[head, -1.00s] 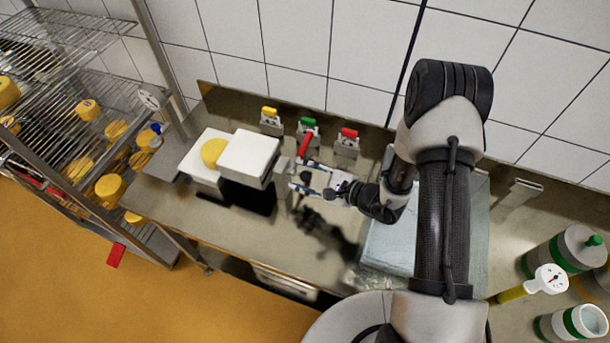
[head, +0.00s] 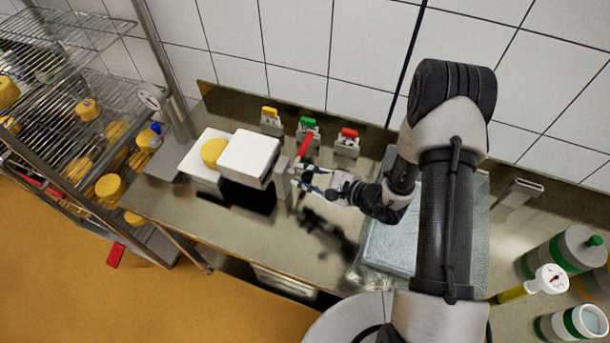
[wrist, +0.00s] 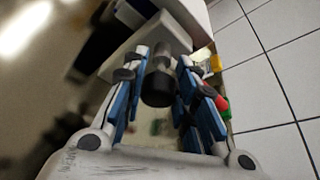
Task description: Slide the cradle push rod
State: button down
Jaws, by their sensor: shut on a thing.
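The push rod (wrist: 159,64) shows in the wrist view as a short grey rod with a black knob end, pointing toward my camera. My gripper (wrist: 157,78) has its blue-padded fingers on both sides of it and is shut on it. In the head view my gripper (head: 299,179) is at the right side of the cradle, by an upright grey plate (head: 282,176). The cradle's white block (head: 249,158) stands beside a white board (head: 197,171) that bears a yellow cheese (head: 212,152). The rod is mostly hidden by the fingers in the head view.
A red bar (head: 304,147) rises close behind my gripper. Yellow (head: 269,112), green (head: 308,122) and red (head: 349,133) handled holders stand along the wall. A pale blue tray (head: 392,245) lies under my arm. A wire rack with cheeses stands left. The bench front is clear.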

jog(key=d, duration=0.1)
jog(key=s+d, duration=0.1)
jog(key=d, duration=0.1)
jog(key=shift+s+d, duration=0.15)
jog(key=shift+d, duration=0.1)
jog(key=c, duration=1.3)
grip_release()
jog(key=v, duration=1.2)
jog(key=shift+d+b, duration=0.1)
jog(key=shift+b, duration=0.2)
